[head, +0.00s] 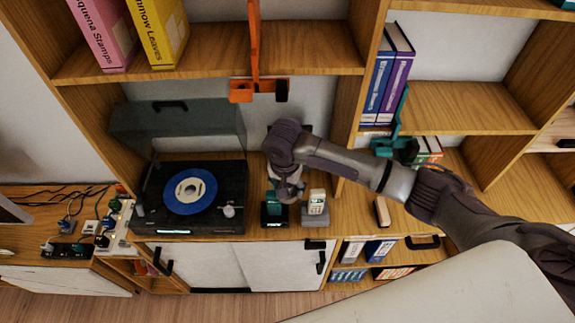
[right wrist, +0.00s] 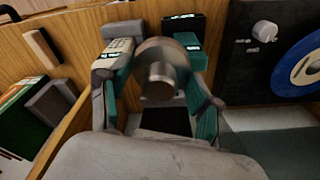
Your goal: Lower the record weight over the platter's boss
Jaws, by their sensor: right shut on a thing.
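The record weight (right wrist: 163,70) is a round, brushed-metal piece with a narrower knob. My right gripper (right wrist: 153,62) is shut on it, with teal-lined fingers on both sides. In the head view my right gripper (head: 288,190) points down, right of the black turntable (head: 234,178), and the weight is not clearly visible there. The platter carries a blue disc (head: 190,207) with a cream label; the boss at its centre is too small to make out. The disc also shows at the right edge of the right wrist view (right wrist: 287,78). My left gripper is not in view.
A handset in a grey cradle (head: 315,213) and a dark teal-fronted device (head: 273,214) stand right of the turntable, close to my right gripper. The turntable's smoky lid (head: 180,120) stands raised behind it. An orange bracket (head: 258,88) hangs above.

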